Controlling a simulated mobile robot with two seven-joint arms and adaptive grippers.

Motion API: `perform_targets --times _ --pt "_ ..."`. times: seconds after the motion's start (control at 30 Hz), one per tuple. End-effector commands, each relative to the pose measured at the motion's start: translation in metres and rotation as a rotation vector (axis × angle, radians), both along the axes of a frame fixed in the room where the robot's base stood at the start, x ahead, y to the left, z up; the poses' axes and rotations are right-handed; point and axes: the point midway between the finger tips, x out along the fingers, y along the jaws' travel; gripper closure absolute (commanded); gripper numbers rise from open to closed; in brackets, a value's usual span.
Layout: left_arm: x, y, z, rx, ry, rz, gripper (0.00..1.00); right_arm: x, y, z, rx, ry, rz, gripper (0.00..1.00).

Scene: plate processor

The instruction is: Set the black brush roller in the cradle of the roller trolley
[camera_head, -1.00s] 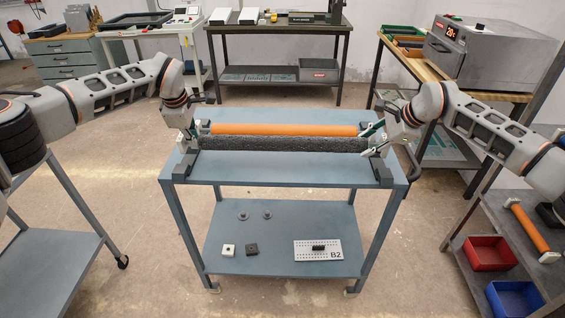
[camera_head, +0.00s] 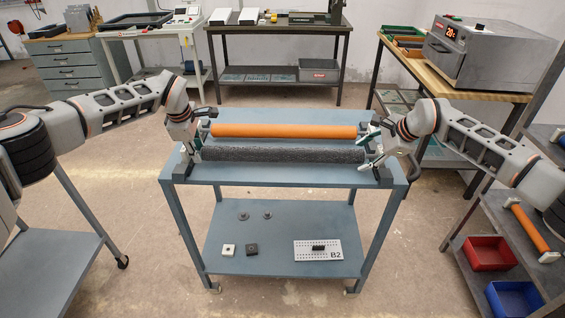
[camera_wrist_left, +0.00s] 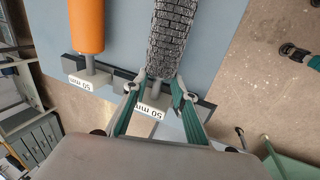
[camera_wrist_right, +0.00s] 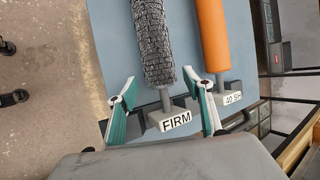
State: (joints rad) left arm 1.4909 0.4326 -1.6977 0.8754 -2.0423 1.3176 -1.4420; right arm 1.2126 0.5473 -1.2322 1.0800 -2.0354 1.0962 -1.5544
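The black brush roller (camera_head: 285,154) lies level across the blue-grey roller trolley (camera_head: 270,178), in front of the orange roller (camera_head: 285,131). Its ends meet the dark cradle supports; in the left wrist view its shaft end is at the support labelled 50 mm (camera_wrist_left: 151,112), in the right wrist view at the one labelled FIRM (camera_wrist_right: 176,122). My left gripper (camera_head: 197,143) is open, its fingertips apart on either side of the left shaft end. My right gripper (camera_head: 369,148) is open around the right shaft end. The exact seating contact is partly hidden by the fingers.
The trolley's lower shelf (camera_head: 230,262) holds small blocks, discs and a plate marked B2 (camera_head: 318,250). A rack at the right holds red (camera_head: 489,253) and blue (camera_head: 514,298) bins and another orange roller (camera_head: 530,228). Floor around the trolley is clear.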

Motion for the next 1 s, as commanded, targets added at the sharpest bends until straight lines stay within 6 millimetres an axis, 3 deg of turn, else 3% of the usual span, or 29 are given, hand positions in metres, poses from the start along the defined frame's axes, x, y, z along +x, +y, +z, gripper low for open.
perform_targets --times 0.57,1.0 --pt "-0.002 0.002 0.008 0.001 -0.001 0.003 0.74 0.0 -0.002 0.0 -0.001 0.0 -0.002 0.5" --pt "-0.027 0.002 0.087 0.001 -0.003 0.0 0.74 0.0 -0.002 0.0 -0.001 0.0 -0.002 0.5"
